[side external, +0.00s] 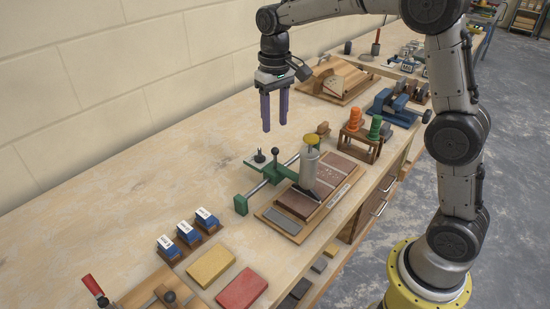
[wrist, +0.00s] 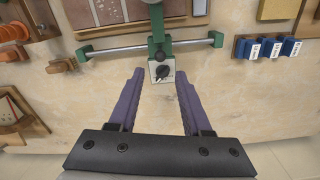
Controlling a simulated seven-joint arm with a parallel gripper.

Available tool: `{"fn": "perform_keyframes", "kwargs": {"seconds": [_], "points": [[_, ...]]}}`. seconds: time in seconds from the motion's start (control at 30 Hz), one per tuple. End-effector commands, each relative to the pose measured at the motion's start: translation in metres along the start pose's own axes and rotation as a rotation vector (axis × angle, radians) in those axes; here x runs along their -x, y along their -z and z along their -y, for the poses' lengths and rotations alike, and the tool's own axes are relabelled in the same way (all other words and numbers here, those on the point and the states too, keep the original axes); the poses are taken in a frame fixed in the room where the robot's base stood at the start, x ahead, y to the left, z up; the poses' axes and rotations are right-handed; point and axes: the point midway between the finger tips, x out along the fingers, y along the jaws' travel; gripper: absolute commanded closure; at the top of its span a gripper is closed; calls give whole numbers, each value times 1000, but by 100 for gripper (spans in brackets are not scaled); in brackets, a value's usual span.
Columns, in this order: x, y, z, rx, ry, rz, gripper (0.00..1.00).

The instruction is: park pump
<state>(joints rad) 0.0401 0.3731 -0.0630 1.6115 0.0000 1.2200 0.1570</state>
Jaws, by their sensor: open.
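The silver cylinder with a yellow knob (side external: 309,168), which looks like the pump, stands upright on brown slabs on a wooden board (side external: 265,216). Beside it is a green fixture (side external: 262,168) with a black knob, joined to a metal rail (side external: 280,181) with green end blocks. In the wrist view the rail (wrist: 120,49) crosses the top, and a grey face with a black dial (wrist: 161,71) shows between the fingertips in the picture. My gripper (side external: 275,127) is open and empty, above the bench behind the green fixture; its purple fingers also show in the wrist view (wrist: 159,73).
A wooden rack with orange and green stacks (side external: 358,135) stands right of the cylinder. Small blue blocks (side external: 187,232) and yellow (side external: 211,267) and red (side external: 242,290) pads lie at the front left. The bench along the wall (side external: 150,180) is clear.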

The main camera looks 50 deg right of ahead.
Motion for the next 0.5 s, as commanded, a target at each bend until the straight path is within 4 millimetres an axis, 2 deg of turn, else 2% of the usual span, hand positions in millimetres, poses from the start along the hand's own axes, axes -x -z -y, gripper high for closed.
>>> {"fn": "perform_keyframes", "kwargs": {"seconds": [0.3,0.5], "points": [[-63,-2,0,0,-1,7,51],[-97,-2,0,0,-1,4,51]]}}
